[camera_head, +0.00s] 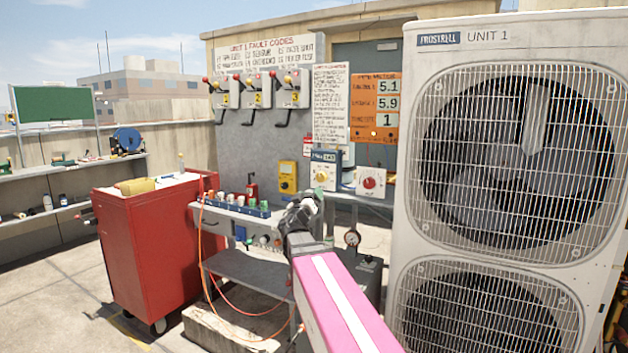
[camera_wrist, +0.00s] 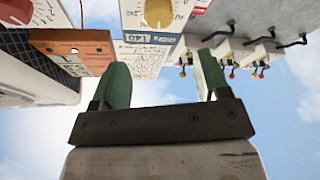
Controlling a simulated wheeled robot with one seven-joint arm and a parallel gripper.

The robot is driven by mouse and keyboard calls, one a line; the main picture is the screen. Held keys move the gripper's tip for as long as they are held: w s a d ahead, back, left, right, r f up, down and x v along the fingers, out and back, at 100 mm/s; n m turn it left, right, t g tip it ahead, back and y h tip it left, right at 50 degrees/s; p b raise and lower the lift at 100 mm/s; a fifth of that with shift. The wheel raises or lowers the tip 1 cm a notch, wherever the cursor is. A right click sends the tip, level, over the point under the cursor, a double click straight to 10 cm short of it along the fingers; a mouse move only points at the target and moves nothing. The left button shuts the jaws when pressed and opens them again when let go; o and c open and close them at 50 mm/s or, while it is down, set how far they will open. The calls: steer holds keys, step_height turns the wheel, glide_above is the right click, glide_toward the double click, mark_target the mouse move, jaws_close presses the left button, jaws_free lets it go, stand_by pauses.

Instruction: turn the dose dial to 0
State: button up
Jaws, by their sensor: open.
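A white and blue box with a yellow round dial (camera_head: 321,173) stands on the bench under the notice board. The dial also shows at the top edge of the wrist view (camera_wrist: 158,12), upside down, with scale marks around it. I cannot read its setting, or tell for certain that it is the dose dial. A small display by it reads about 140. My gripper (camera_head: 317,196) is just in front of and below this box in the head view. In the wrist view, my gripper's green fingers (camera_wrist: 162,68) are apart, with nothing between them; the dial is beyond their tips.
A white box with a red knob (camera_head: 370,182) stands right of the dial box. A yellow meter (camera_head: 288,177) is to its left. Lever switches (camera_head: 258,91) hang above. A red cabinet (camera_head: 140,245) is left, and a large condenser (camera_head: 510,190) closes off the right.

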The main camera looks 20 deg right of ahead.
mark_target(320, 178)
steer(key=x, duration=1)
steer(key=shift+w+d, duration=0.2)
steer(key=shift+w, duration=0.05)
steer(key=c, duration=0.9)
